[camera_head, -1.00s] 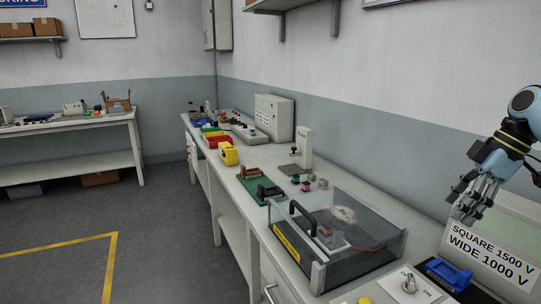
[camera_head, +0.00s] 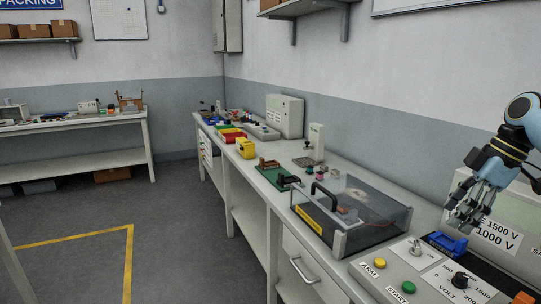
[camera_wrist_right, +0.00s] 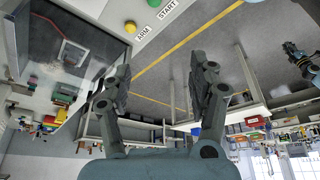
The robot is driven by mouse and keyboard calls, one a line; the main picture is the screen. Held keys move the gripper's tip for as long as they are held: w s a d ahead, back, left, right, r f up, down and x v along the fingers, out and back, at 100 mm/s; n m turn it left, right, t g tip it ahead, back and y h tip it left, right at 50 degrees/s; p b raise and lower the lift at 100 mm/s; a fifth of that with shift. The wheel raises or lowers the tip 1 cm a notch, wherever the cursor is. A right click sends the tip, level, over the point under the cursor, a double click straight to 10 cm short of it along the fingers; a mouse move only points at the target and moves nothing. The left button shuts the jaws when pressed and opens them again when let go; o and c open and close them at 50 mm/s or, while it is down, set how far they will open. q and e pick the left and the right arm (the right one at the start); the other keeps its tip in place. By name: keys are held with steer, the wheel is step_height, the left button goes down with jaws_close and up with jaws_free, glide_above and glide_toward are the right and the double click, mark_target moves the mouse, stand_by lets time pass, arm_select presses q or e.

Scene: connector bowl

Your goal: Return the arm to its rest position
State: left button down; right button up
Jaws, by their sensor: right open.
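My right gripper (camera_head: 462,222) is at the right of the head view, blue with dark fingers pointing down. It is open and empty, in front of the label with "1500 V" and "1000 V" (camera_head: 497,236), which it partly covers. In the right wrist view my right gripper (camera_wrist_right: 160,95) shows two spread fingers with nothing between them. A small blue and dark part at the right edge of that view looks like my left gripper (camera_wrist_right: 303,60); its jaws are too small to read.
A control panel (camera_head: 425,278) with yellow and green buttons and knobs lies below the right gripper. A clear-lidded test box (camera_head: 380,232) stands left of it on the long bench. A yellow block (camera_head: 246,148) and small parts lie farther back. The floor (camera_head: 70,215) at left is clear.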

steer(key=s+a+f+m+h, duration=0.1)
steer(key=s+a+f+m, duration=0.2)
steer(key=s+a+f, duration=0.4)
steer(key=s+a+f+m+h, duration=0.2)
steer(key=s+f, duration=0.4)
steer(key=s, duration=0.3)
steer(key=s+a+r+m+t+h, duration=0.1)
steer(key=s+a+r+m, duration=0.2)
steer(key=s, duration=0.5)
steer(key=s+r+m+t+h, duration=0.15)
steer(key=s+m, duration=0.25)
steer(key=s, duration=0.4)
steer(key=s+d+f+g+b, duration=0.15)
steer(key=f+b, duration=0.35)
steer(key=f, duration=1.5)
steer(key=s+d+f+g+b, duration=0.15)
steer(key=f+b, duration=0.45)
steer(key=f, duration=1.3)
arm_select(q)
step_height(320, 180, down, 18)
steer(key=b, duration=0.7)
steer(key=shift+s+d, duration=0.25)
arm_select(e)
steer(key=s+f+m, duration=0.1)
steer(key=s+f, duration=1.6)
steer(key=f, duration=0.4)
steer(key=shift+s+d+y, duration=0.15)
steer(key=shift+s+y, duration=0.05)
steer(key=shift+y, duration=0.25)
